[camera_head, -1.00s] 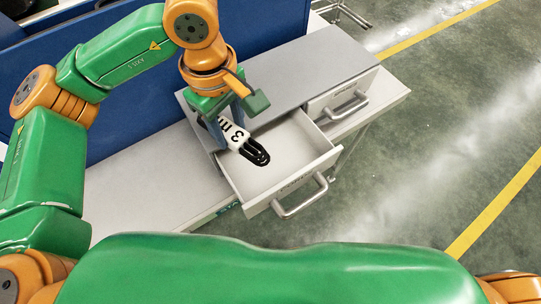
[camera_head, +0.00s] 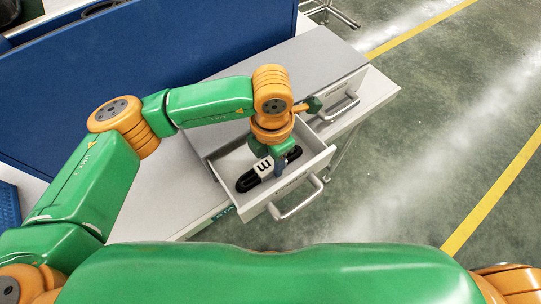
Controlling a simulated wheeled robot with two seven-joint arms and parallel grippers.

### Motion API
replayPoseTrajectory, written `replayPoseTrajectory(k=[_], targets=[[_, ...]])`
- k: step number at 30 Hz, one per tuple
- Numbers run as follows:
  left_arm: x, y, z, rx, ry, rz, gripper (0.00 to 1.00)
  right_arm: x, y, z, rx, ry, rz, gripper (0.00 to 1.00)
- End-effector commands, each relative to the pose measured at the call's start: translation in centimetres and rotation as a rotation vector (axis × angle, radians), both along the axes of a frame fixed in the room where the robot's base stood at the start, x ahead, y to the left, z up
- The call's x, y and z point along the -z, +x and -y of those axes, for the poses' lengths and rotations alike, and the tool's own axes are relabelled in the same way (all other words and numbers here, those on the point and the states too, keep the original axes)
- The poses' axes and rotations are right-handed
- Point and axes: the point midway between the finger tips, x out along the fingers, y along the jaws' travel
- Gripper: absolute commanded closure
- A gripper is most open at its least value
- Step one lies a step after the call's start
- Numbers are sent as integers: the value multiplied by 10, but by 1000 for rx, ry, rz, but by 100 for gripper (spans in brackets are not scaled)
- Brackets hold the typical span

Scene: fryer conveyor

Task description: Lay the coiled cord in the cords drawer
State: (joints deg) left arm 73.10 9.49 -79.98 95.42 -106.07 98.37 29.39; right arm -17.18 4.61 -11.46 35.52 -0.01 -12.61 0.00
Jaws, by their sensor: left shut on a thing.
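The coiled cord (camera_head: 247,182) is black with a white label band marked with a black "m". It lies across the inside of the open cords drawer (camera_head: 312,170), low between its walls. My left gripper (camera_head: 279,172) points down into the drawer and is shut on the cord at its label. The gripper and wrist hide part of the cord. I cannot tell whether the cord touches the drawer floor. The lettering on the drawer front is too small to read. My right gripper is out of view.
A blue panel (camera_head: 150,75) stands behind the white bench (camera_head: 165,195). The open drawer's handle (camera_head: 297,201) sticks out toward the front.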

Motion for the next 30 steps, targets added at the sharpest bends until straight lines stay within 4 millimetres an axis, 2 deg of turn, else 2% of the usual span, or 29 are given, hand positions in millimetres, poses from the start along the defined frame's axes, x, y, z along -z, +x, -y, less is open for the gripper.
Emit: replayPoseTrajectory(k=[3, 12, 13, 15, 16, 24, 26, 28, 30], targets=[[7, 0, 0, 2, -1, 1, 100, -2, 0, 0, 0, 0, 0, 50], [11, 0, 0, 2, 0, 1, 100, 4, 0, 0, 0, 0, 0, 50], [10, 0, 0, 2, 1, 1, 45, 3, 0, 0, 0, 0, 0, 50], [9, 0, 0, 2, 1, 1, 26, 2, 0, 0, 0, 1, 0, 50], [9, 0, 0, 2, 1, 1, 23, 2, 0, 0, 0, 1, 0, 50], [8, 0, 0, 2, 1, 1, 23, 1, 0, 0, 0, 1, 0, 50], [4, 0, 0, 2, 1, 1, 23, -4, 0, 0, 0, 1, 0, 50], [0, 1, 0, 2, 0, 4, 23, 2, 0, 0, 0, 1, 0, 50], [-12, 1, 0, 3, -1, 6, 23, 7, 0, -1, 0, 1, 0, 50]])
